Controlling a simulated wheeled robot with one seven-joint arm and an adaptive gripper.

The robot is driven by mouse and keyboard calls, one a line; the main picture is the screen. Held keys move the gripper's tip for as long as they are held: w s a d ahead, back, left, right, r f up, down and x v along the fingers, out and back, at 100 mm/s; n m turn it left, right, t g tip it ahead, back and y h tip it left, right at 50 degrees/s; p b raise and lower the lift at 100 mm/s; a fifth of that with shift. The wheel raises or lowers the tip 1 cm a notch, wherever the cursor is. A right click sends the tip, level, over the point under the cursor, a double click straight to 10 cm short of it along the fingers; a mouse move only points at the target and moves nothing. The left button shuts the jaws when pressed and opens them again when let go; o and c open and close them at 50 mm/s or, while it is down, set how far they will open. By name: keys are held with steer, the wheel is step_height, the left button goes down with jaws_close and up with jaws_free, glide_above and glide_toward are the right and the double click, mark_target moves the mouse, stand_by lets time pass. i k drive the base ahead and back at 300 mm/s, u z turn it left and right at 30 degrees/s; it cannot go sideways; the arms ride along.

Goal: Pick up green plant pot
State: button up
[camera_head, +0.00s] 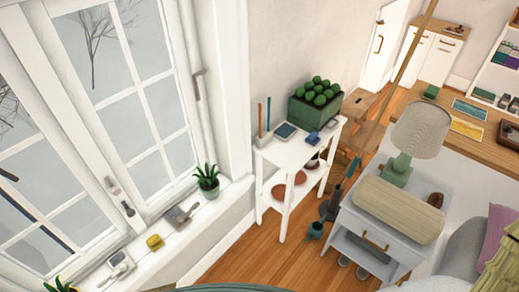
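A small dark green plant pot (209,191) with a spiky-leaved plant stands upright on the white windowsill (222,208), near its right end. A larger square green planter (302,115) full of round green plants stands at the back of a white shelf stand (288,153). A third spiky plant (61,287) is cut off at the bottom left edge, and its pot is hidden. My gripper is not in view.
A grey tool (182,215), a yellow object (154,242) and a white item (117,263) lie along the sill. A white nightstand (352,218) with a lamp (408,143) stands right. Some wooden floor (258,252) between is clear.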

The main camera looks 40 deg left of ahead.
mark_target(209, 186)
steer(key=z, duration=0.7)
steer(key=k, duration=0.8)
steer(key=u, duration=2.8)
steer(key=i, duration=0.5)
